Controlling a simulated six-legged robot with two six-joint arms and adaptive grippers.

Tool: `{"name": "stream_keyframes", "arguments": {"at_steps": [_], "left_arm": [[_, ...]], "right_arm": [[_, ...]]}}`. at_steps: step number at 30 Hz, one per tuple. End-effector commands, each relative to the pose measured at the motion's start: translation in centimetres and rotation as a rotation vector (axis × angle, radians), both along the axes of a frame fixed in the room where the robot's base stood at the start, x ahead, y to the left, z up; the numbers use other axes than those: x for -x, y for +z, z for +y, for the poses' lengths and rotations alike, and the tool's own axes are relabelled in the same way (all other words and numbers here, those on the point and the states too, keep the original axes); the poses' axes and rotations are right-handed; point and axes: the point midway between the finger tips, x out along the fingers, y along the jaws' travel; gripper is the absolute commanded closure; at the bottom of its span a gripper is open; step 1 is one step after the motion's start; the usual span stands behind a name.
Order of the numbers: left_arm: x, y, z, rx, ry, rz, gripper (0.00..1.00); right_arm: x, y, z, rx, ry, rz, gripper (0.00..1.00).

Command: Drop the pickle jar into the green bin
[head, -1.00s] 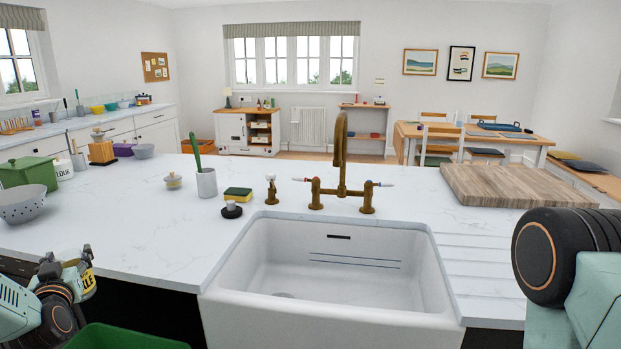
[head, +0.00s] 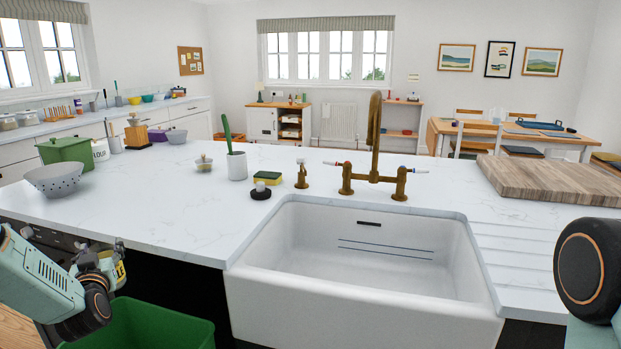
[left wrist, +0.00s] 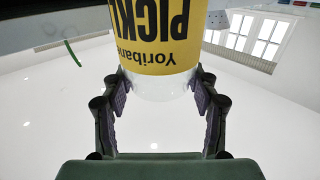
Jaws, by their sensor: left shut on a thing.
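The pickle jar (left wrist: 160,50) has a yellow label and shows upside down in the left wrist view, between the two fingers of my left gripper (left wrist: 158,95). My left gripper is shut on it. In the head view the jar (head: 117,272) is partly hidden by my left gripper (head: 105,275), at the lower left in front of the counter. The green bin (head: 170,325) stands below and slightly right of the jar, cut off by the bottom edge. The jar is apart from the bin, above its level. My right gripper is out of view; only part of my right arm shows.
The white counter (head: 200,215) has a sink (head: 370,290) with a brass tap (head: 375,150). A colander (head: 55,180) and a green pot (head: 65,150) stand on the counter's left. A wooden board (head: 550,180) lies at the right. The counter's front edge is close to the jar.

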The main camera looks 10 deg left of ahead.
Motion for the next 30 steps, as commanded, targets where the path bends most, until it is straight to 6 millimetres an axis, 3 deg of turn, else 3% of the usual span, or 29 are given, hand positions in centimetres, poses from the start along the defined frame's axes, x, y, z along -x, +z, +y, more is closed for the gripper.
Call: {"name": "stream_keyframes", "arguments": {"at_steps": [10,11,18,20,30], "left_arm": [[-0.03,-0.4,0.01,-0.002,0.0,-0.002,0.97],[-0.03,-0.39,0.01,-0.002,0.0,-0.002,0.39],[-0.02,-0.43,0.0,-0.001,0.0,-0.002,0.19],[-0.02,-0.44,0.0,-0.001,0.0,-0.001,0.14],[0.08,-0.55,-0.05,0.001,0.0,0.001,0.14]], "right_arm": [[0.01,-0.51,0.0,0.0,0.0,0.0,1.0],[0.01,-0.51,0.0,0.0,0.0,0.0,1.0],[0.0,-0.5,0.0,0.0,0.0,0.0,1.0],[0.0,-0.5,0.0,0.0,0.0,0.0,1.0],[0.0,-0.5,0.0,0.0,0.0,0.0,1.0]]}}
